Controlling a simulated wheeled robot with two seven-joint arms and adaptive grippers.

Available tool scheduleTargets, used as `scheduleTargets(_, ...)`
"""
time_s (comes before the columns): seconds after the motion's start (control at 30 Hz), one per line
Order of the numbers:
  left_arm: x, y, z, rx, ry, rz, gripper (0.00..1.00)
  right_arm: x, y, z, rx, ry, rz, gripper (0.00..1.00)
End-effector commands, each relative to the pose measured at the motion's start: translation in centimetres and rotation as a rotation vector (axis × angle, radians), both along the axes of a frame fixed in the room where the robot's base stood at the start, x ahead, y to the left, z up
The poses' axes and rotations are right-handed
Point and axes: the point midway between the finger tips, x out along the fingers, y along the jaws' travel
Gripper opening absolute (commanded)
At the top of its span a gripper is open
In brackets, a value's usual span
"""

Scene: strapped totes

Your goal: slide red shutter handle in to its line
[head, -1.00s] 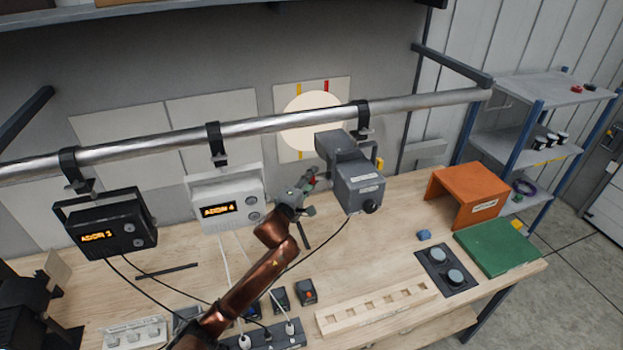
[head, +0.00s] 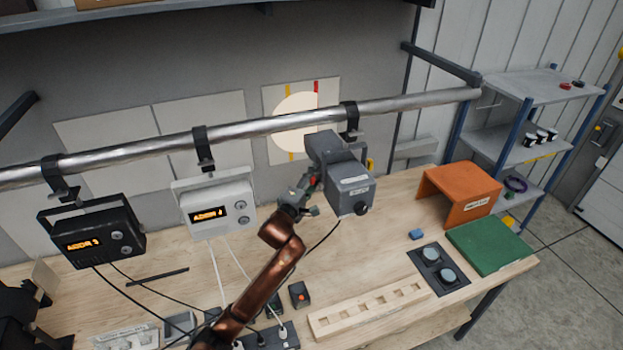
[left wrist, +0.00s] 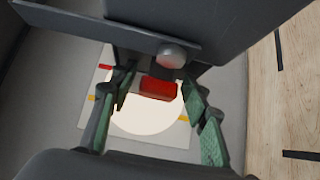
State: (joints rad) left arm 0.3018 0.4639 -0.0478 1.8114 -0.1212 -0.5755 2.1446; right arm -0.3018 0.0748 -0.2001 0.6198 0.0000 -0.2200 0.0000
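The grey lamp box (head: 346,185) hangs from the pipe by a clamp. Its red shutter handle (left wrist: 158,88) shows in the left wrist view, between the fingers of my left gripper (left wrist: 158,95). The fingers stand apart on both sides of the handle, with a gap visible at its right end; I see no firm grip. In the head view, my left gripper (head: 303,190) is at the lamp's left side. My right gripper is not in view.
The steel pipe (head: 270,125) runs above the bench. A white box (head: 214,208) and a black box (head: 92,233) hang left of the lamp, with cables below. An orange stand (head: 460,193) and green mat (head: 490,246) are at the right.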

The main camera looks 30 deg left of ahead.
Motion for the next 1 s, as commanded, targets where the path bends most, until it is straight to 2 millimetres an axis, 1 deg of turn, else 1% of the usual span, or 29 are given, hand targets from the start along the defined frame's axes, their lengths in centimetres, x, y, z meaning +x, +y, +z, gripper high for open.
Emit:
scheduleTargets(0.2, -0.1, 0.1, 0.0, 0.000, -0.001, 0.001, 0.46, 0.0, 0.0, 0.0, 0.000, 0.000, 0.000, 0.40)
scheduleTargets(0.3, -0.2, 0.1, 0.0, 0.000, -0.001, 0.002, 0.46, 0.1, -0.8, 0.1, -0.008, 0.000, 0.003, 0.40)
scheduleTargets(0.37, -0.5, 0.1, 0.0, -0.001, -0.001, 0.002, 0.46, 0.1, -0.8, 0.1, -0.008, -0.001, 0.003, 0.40)
scheduleTargets(0.43, -1.2, 0.1, 0.0, -0.001, -0.001, 0.002, 0.46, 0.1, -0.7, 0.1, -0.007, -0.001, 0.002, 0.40)
scheduleTargets(0.57, -3.5, -0.1, 0.0, -0.002, -0.001, 0.002, 0.46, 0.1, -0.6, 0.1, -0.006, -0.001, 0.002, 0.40)
scheduleTargets(0.8, -8.6, -0.5, -0.1, -0.003, 0.000, 0.002, 0.46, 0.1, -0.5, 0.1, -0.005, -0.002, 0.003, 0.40)
scheduleTargets(0.9, -10.2, -0.6, 0.0, -0.002, -0.001, 0.002, 0.46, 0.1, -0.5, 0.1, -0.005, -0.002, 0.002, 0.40)
scheduleTargets(1.0, -11.3, -0.6, 0.0, -0.001, -0.001, 0.003, 0.46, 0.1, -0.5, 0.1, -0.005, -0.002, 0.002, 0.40)
